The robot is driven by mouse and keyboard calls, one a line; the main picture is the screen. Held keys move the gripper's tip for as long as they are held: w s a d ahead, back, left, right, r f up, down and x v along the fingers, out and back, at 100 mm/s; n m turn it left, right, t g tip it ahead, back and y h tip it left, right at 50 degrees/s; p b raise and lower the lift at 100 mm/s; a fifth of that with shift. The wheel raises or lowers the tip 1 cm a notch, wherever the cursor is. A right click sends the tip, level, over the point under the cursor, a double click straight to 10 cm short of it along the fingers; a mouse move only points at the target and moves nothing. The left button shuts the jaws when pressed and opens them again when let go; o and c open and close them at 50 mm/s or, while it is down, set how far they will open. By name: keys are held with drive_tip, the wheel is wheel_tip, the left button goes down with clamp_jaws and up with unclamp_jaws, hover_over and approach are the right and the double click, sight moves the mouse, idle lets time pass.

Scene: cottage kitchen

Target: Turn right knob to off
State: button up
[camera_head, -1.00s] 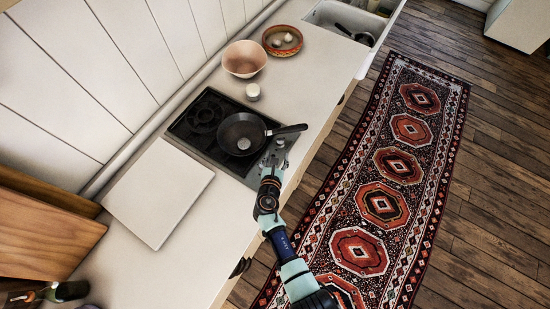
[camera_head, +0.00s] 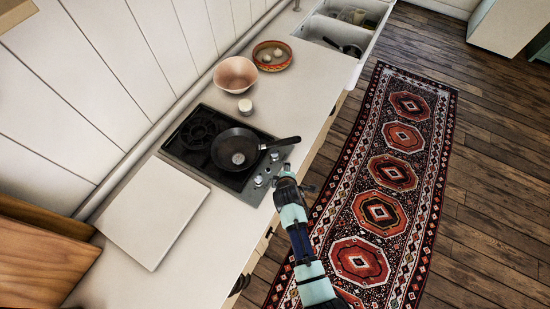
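The black cooktop (camera_head: 197,136) is set in the counter, with a metal control strip (camera_head: 246,190) along its front edge. Small silver knobs stand on the strip: one nearer the pan handle (camera_head: 275,156) and one lower left (camera_head: 258,181). Their settings are too small to read. My gripper (camera_head: 286,171) is at the end of the arm, just to the right of the knobs at the counter's front edge. It looks apart from them. Its fingers are not clearly seen, so open or shut cannot be told.
A black frying pan (camera_head: 228,158) sits on the cooktop, its handle reaching over the control strip. A white jar (camera_head: 245,105), pink bowl (camera_head: 229,75) and patterned bowl (camera_head: 262,50) stand behind. A white board (camera_head: 150,213) lies left. The floor over the rug (camera_head: 380,208) is clear.

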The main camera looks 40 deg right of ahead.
sight(275, 156)
drive_tip(key=r+m+y, duration=0.1)
drive_tip(key=m, duration=0.2)
drive_tip(key=w+d+r+m+t+y, duration=0.1)
drive_tip(key=m, duration=0.2)
drive_tip(key=w+d+r+m+t+y, duration=0.1)
drive_tip(key=m, duration=0.2)
drive_tip(key=shift+r+m, duration=0.3)
drive_tip(key=shift+m+t+y, duration=0.3)
drive_tip(key=shift+m+y, duration=0.1)
drive_tip(key=shift+m, duration=0.1)
drive_tip(key=x, duration=0.2)
drive_tip(key=b+x, duration=0.1)
drive_tip(key=x, duration=0.2)
drive_tip(key=b+x, duration=0.1)
drive_tip(key=x, duration=0.1)
drive_tip(key=shift+w+a, duration=0.1)
drive_tip(key=shift+w, duration=0.4)
drive_tip(key=shift+c, duration=0.4)
clamp_jaws()
